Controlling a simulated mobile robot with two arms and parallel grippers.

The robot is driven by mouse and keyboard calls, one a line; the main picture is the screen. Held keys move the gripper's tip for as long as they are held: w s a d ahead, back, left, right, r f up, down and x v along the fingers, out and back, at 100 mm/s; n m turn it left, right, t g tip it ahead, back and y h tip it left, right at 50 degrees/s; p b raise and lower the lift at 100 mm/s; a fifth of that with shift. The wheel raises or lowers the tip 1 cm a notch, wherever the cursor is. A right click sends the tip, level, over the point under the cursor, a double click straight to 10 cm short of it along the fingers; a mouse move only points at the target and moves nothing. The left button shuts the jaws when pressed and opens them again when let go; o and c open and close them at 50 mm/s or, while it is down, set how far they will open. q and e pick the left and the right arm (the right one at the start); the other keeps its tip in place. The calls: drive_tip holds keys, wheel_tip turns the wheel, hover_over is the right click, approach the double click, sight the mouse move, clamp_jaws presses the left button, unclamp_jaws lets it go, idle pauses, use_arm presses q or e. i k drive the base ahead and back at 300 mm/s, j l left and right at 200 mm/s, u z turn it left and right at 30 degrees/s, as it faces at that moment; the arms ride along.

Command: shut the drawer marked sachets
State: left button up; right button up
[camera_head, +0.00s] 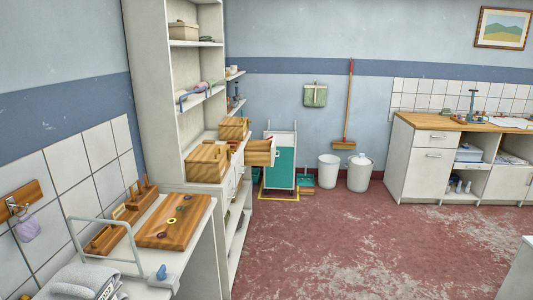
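A wooden drawer (259,153) sticks out to the right from the tall white shelf unit, beside the wooden boxes on its ledge. It looks pulled open, with a small handle on its front. No label on it can be read from here, so I cannot tell if it is the one marked sachets. White drawer fronts (229,187) sit below the ledge, seen at a steep angle. Another white drawer (434,138) under the right-hand counter looks shut. Neither of my grippers shows in the view.
A white table with a wooden board (175,221) and a wire frame stands at the near left. Wooden boxes (207,163) sit on the shelf ledge. A teal-fronted board (281,160), white bins (329,171) and a broom (346,110) are at the back wall. The red floor is clear.

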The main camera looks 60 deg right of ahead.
sight(255, 150)
drive_tip(key=l+z, duration=0.2)
drive_tip(key=z, duration=0.15)
drive_tip(key=i+l+z, duration=0.1)
drive_tip(key=z, duration=0.25)
drive_tip(key=i+l+z, duration=0.1)
drive_tip(key=z, duration=0.2)
drive_tip(key=i+l+z, duration=0.35)
drive_tip(key=i+l, duration=0.35)
drive_tip(key=l, duration=0.15)
drive_tip(key=i+l+z, duration=0.35)
drive_tip(key=i+l, duration=0.3)
drive_tip(key=i, duration=0.1)
